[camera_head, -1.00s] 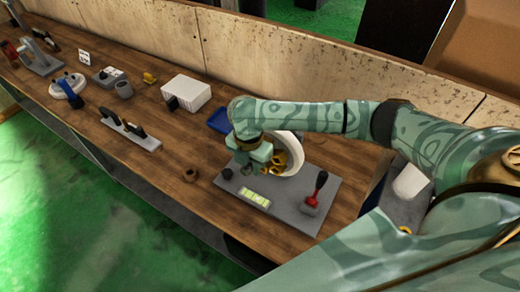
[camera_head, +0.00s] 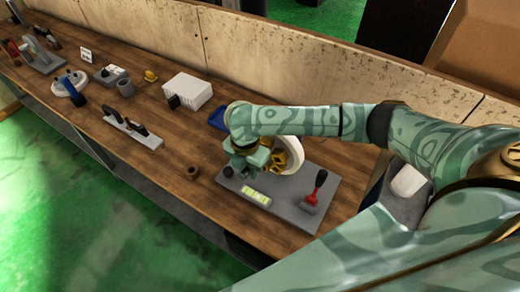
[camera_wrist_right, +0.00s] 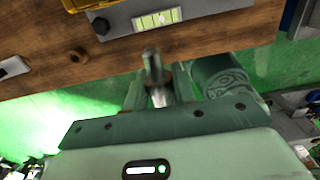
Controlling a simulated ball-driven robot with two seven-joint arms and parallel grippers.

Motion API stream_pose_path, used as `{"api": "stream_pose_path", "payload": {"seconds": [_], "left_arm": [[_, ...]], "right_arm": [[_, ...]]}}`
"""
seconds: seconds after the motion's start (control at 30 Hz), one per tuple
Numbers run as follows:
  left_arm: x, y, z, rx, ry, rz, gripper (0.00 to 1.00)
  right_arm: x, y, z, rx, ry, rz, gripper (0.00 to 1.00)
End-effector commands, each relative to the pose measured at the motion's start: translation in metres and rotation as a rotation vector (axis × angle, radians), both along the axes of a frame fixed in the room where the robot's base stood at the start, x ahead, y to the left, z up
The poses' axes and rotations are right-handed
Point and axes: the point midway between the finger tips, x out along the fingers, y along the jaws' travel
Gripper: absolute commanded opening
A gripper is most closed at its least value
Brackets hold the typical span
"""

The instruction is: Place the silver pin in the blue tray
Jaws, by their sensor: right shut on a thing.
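My right gripper (camera_head: 246,168) is above the grey base plate of the grinder, beside its wheel. In the right wrist view its fingers (camera_wrist_right: 158,88) are shut on the silver pin (camera_wrist_right: 152,66), a short metal cylinder that sticks out past the fingertips. The pin cannot be made out in the head view. The blue tray (camera_head: 217,119) lies on the bench beyond my right gripper, partly hidden by my right arm. My left gripper is not in view.
The grey grinder plate (camera_head: 285,208) carries a white wheel (camera_head: 292,157), a red-handled lever (camera_head: 313,192) and a green-yellow level (camera_head: 255,196). A brown ring (camera_head: 192,172) lies left of it. A white box (camera_head: 188,91) stands near the back wall. Bare wood lies between.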

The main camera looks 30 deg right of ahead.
Motion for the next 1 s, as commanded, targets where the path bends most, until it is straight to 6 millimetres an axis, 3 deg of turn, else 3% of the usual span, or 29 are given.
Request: {"api": "stream_pose_path", "payload": {"seconds": [0.27,0.43,0.73,1.0], "left_arm": [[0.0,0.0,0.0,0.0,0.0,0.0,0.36],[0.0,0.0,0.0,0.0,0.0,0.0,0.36],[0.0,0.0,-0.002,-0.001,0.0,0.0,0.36],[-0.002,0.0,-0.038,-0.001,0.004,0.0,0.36]], "right_arm": [[0.0,0.0,0.0,0.0,0.0,-0.004,0.0],[0.0,-0.001,0.0,0.0,0.0,-0.146,0.0],[-0.028,0.013,0.011,0.001,0.0,-0.795,0.0],[-0.051,0.016,0.019,0.003,-0.003,-1.424,0.0]]}}
